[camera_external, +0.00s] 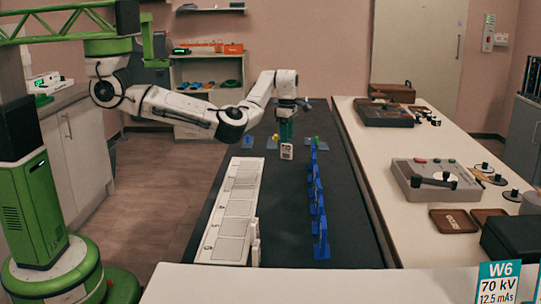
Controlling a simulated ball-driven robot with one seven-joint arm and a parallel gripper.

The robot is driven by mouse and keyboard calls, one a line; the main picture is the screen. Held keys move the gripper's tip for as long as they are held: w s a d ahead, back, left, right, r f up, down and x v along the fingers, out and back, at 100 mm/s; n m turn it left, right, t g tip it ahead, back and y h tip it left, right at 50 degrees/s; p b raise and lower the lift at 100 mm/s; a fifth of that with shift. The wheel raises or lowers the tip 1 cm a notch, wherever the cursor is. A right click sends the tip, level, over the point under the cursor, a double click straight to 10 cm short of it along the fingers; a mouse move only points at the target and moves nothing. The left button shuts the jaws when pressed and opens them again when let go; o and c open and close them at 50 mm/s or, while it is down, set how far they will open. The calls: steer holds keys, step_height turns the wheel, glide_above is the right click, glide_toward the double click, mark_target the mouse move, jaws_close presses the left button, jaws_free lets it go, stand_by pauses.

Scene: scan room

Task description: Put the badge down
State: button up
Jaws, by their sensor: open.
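My gripper (287,135) points down over the far part of the dark table mat (285,225). It is open. A small white badge (287,152) with dark marks stands upright just below the gripper, close to its fingertips. I cannot tell whether the fingers touch it. A white strip with several marked squares (238,188) lies along the mat's left side. A row of several blue stands (319,228) runs along the right of the mat's middle.
White upright pieces (254,246) stand at the near end of the strip. Small blue holders (248,142) sit at the far end, near the gripper. A white counter with a grey console (435,180) and brown trays (454,221) is on the right. The near middle of the mat is clear.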

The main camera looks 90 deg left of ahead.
step_height(320, 180, up, 5)
steer(key=shift+r, duration=0.15)
stand_by(2.4)
